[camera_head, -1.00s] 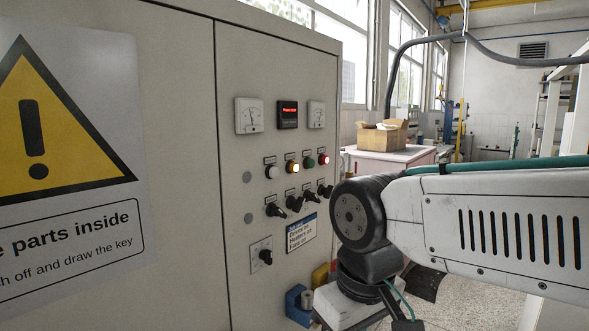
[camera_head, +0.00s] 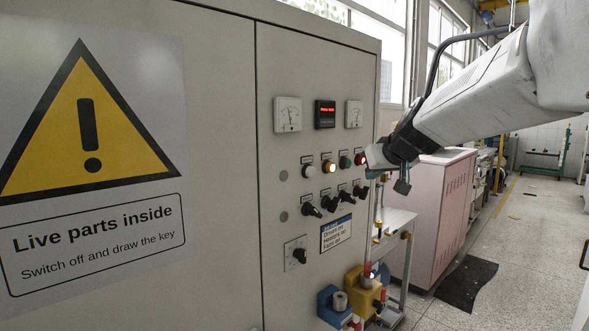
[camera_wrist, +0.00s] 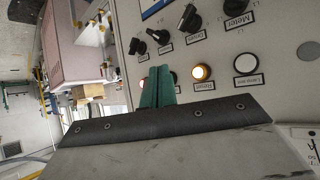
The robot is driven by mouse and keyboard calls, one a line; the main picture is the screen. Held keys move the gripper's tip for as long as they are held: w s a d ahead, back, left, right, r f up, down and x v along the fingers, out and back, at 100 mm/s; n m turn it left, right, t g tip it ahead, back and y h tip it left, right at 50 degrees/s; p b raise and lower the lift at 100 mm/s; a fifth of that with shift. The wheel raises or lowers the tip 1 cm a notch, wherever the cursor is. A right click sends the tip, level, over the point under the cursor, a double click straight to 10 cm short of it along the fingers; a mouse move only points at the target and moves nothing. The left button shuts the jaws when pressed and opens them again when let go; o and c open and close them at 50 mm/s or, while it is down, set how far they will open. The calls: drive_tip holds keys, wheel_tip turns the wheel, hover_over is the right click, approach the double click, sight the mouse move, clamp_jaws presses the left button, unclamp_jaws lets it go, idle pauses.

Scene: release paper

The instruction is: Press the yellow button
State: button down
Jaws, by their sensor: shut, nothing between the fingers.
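The yellow button (camera_head: 328,166) is a lit amber round button on the grey cabinet panel, between a white button (camera_head: 309,171) and a green button (camera_head: 345,162). It also shows glowing in the upside-down wrist view (camera_wrist: 202,72), labelled Reset, with the white button (camera_wrist: 246,64) to its right. My gripper (camera_head: 372,175) is at the right edge of the panel, near the red button (camera_head: 360,159). In the wrist view its green fingers (camera_wrist: 158,72) are shut and empty, left of the yellow button, and partly cover the buttons there. I see no contact with the yellow button.
Black rotary knobs (camera_head: 328,204) sit below the buttons, with another knob (camera_head: 299,256) lower. Meters (camera_head: 288,114) and a red display (camera_head: 325,113) are above. A pink cabinet (camera_head: 440,205) stands at right, with open floor (camera_head: 520,260) beyond.

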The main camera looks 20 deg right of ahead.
sight(330, 168)
drive_tip(key=shift+w+a, duration=0.1)
drive_tip(key=w+a, duration=0.3)
drive_tip(key=w, duration=0.5)
idle(0.3)
drive_tip(key=shift+w, duration=0.1)
idle(1.8)
drive_tip(key=shift+w+a, duration=0.1)
drive_tip(key=shift+w, duration=0.2)
drive_tip(key=shift+w+a, duration=0.15)
drive_tip(key=shift+w, duration=0.3)
idle(0.7)
drive_tip(key=shift+s, duration=0.1)
drive_tip(key=shift+s+d, duration=0.3)
drive_tip(key=shift+s, duration=0.45)
drive_tip(key=shift+s, duration=0.1)
